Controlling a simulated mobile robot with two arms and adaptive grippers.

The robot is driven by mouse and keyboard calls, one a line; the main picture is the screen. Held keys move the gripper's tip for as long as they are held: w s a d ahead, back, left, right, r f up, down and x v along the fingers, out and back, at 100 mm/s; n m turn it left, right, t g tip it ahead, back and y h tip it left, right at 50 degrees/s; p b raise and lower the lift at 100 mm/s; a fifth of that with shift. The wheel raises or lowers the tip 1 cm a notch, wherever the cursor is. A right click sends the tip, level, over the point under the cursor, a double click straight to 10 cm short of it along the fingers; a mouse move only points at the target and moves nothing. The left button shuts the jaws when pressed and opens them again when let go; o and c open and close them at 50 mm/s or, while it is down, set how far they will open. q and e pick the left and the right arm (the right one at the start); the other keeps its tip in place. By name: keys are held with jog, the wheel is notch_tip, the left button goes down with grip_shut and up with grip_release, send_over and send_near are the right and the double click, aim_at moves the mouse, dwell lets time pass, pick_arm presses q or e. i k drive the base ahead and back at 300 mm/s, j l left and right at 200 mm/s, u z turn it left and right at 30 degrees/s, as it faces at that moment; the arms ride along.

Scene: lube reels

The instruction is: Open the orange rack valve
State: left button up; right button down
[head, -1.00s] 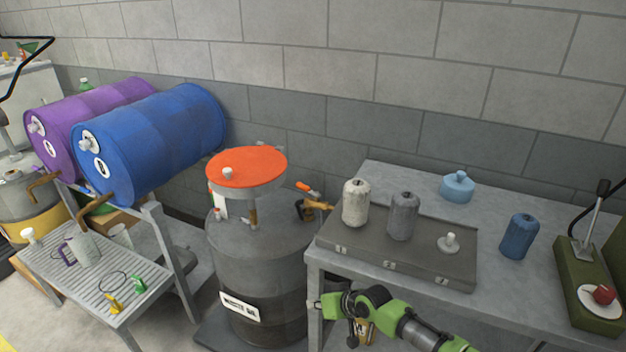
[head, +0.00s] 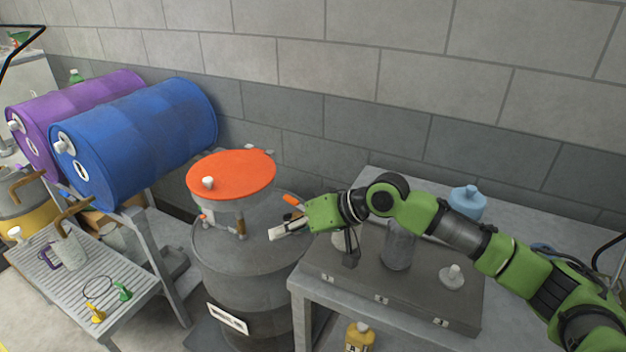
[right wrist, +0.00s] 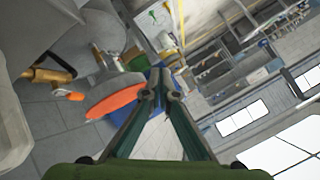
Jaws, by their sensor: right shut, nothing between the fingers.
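A brass valve with an orange handle (head: 293,200) shows beside the grey drum (head: 260,265), partly hidden by my right gripper. In the right wrist view the brass valve (right wrist: 45,76) and its orange handle tip (right wrist: 76,96) lie at the left, apart from my fingers. My right gripper (head: 275,234) is shut and empty, its fingers pointing left above the drum top, just below and left of the handle. The fingertips meet in the right wrist view (right wrist: 160,88). My left gripper is out of view.
An orange disc (head: 232,175) stands over the drum, left of my gripper. A grey workbench (head: 470,325) lies below my right arm, with a case (head: 400,295) and canisters. A blue barrel (head: 140,140) and a purple barrel (head: 100,95) lie on a rack at left.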

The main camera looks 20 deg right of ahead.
aim_at(292, 201)
jog(key=i+l, duration=0.35)
jog(key=l, duration=0.15)
jog(key=i+l, duration=0.35)
jog(key=l, duration=0.2)
